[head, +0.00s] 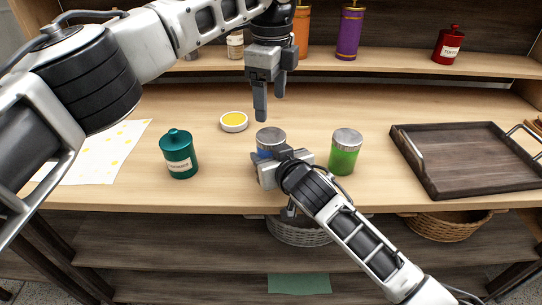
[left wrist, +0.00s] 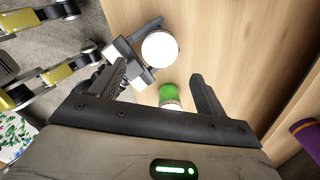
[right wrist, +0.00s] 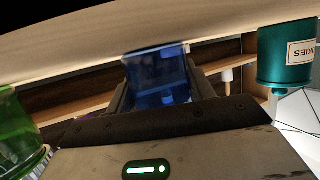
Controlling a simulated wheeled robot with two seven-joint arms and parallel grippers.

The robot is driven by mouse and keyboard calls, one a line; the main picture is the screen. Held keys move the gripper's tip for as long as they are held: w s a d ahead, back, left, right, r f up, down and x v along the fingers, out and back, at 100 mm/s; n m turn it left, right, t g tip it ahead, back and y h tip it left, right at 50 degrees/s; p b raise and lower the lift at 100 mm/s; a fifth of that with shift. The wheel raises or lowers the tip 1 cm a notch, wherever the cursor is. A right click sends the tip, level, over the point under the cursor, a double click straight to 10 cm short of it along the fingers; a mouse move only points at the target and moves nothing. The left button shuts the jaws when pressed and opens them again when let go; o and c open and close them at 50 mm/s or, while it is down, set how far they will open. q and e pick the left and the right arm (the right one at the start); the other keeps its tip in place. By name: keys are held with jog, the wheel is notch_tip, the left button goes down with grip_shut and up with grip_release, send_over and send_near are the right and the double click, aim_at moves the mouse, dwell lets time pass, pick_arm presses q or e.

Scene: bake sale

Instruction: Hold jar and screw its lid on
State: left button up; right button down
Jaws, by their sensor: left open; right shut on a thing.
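A blue jar with a silvery round top (head: 270,138) stands at the front middle of the table. My right gripper (head: 272,162) is shut on its side, and the blue jar body (right wrist: 155,75) fills the space between the fingers in the right wrist view. My left gripper (head: 269,103) is open and empty, pointing down above and slightly behind the jar. The left wrist view shows the jar's bright round top (left wrist: 160,49) beyond the fingers. I cannot tell whether that top is a lid. A white-rimmed yellow disc (head: 234,121) lies flat behind and left of the jar.
A green jar (head: 345,152) with a silvery top stands close right of the blue jar. A teal canister (head: 179,154) stands left, beside a spotted cloth (head: 105,150). A dark tray (head: 470,185) lies right. A shelf (head: 400,63) with bottles runs along the back.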

aim_at(271, 135)
pick_arm(q)
notch_tip(271, 135, down, 8)
jog(key=shift+f, duration=0.1)
dwell(0.4)
jog(key=c, duration=1)
jog(key=m, duration=1.3)
jog(key=shift+m, duration=0.4)
jog(key=m, duration=0.5)
jog(key=shift+m, duration=0.4)
